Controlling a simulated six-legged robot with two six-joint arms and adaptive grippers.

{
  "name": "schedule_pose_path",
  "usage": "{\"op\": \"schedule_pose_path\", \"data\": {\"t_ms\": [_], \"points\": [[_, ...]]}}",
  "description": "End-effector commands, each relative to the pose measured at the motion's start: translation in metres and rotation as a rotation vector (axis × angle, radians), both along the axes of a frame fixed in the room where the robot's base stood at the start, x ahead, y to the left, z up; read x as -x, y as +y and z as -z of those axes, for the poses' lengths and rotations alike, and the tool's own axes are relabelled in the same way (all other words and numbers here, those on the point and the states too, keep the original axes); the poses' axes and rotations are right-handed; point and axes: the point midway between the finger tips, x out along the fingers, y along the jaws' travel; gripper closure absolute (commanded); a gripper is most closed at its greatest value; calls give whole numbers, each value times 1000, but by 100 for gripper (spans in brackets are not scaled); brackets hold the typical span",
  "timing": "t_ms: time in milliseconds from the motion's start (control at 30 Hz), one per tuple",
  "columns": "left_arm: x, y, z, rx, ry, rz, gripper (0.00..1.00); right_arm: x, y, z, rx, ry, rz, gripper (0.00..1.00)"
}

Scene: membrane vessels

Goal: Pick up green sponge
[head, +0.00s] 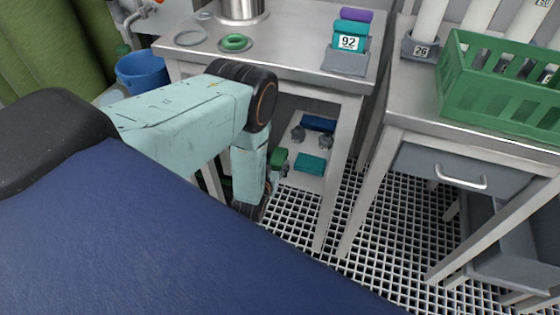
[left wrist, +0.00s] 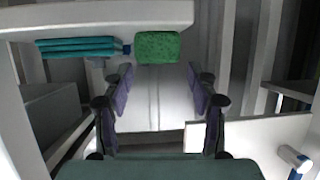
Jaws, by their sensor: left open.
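The green sponge (left wrist: 157,47) shows in the left wrist view, at the far end of a pale shelf, beyond my fingertips. In the head view a small green block (head: 279,158), seemingly the same sponge, is under the left table, partly hidden by my left arm. My left gripper (left wrist: 160,88) is open, with its purple-padded fingers spread and nothing between them. The sponge lies ahead of the gap between the fingers, apart from them. My right gripper is in neither view.
On the low shelf are a teal block (head: 310,165) and a blue block (head: 318,123). The table (head: 290,50) stands over the shelf, and its legs are close to my arm. A green crate (head: 500,95) is on the right table.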

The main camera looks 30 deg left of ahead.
Motion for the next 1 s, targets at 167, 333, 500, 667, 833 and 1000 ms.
{"op": "schedule_pose_path", "data": {"t_ms": [167, 333, 500, 667, 833, 1000], "points": [[-17, 3, 19, 0, -1, 0, 42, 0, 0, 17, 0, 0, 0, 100], [-35, 8, 26, 1, 0, -1, 42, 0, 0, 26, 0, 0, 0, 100], [-40, 8, 26, 0, 1, 0, 42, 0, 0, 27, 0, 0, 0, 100], [-40, 7, 26, 0, 1, 0, 42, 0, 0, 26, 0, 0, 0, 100], [-40, 7, 26, 0, 1, 0, 57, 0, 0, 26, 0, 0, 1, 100], [-40, 7, 26, 0, 1, 0, 71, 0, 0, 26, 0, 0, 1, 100]]}}
